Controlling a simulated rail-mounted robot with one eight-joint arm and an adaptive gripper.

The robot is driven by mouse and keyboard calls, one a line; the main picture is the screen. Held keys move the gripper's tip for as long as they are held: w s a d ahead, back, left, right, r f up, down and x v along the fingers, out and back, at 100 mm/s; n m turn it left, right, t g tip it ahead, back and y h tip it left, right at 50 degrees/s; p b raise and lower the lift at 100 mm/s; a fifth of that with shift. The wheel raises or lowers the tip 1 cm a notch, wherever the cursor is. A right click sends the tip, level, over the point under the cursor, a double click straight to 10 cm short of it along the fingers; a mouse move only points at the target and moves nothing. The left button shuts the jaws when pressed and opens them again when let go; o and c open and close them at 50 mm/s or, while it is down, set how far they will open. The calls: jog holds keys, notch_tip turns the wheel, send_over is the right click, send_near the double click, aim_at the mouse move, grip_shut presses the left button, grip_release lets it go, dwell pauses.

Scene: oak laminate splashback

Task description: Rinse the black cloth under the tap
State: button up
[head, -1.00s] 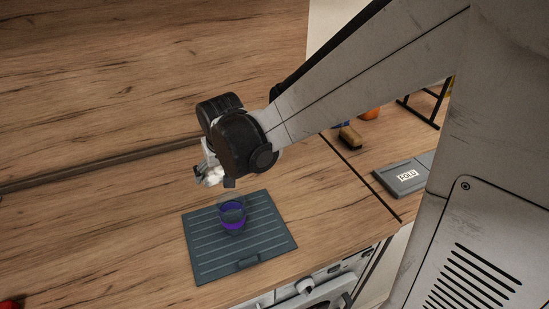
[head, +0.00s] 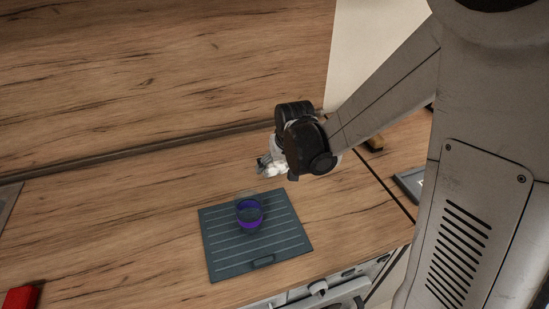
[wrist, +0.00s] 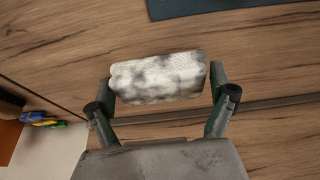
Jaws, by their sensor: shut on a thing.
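My gripper (wrist: 162,77) is shut on a rumpled, block-shaped cloth (wrist: 158,82), which spans the gap between its two fingers in the wrist view. The cloth looks white with dark grey blotches, not plain black. In the head view my gripper (head: 268,164) hangs over the wooden counter behind the ribbed mat, with the pale cloth (head: 277,170) partly hidden by the wrist. No tap shows in any view.
A clear cup with purple contents (head: 249,214) stands on the dark ribbed mat (head: 290,245). A grey edge (head: 8,205) and a red object (head: 21,298) lie at the far left. The counter between them and the mat is clear. The wooden splashback (head: 160,70) rises behind.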

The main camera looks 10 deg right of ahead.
aim_at(281, 179)
jog(key=shift+w+d+f, duration=0.15)
jog(key=shift+d+f, duration=0.15)
jog(key=shift+f, duration=1.9)
jog(key=shift+f, duration=0.15)
jog(key=o, duration=1)
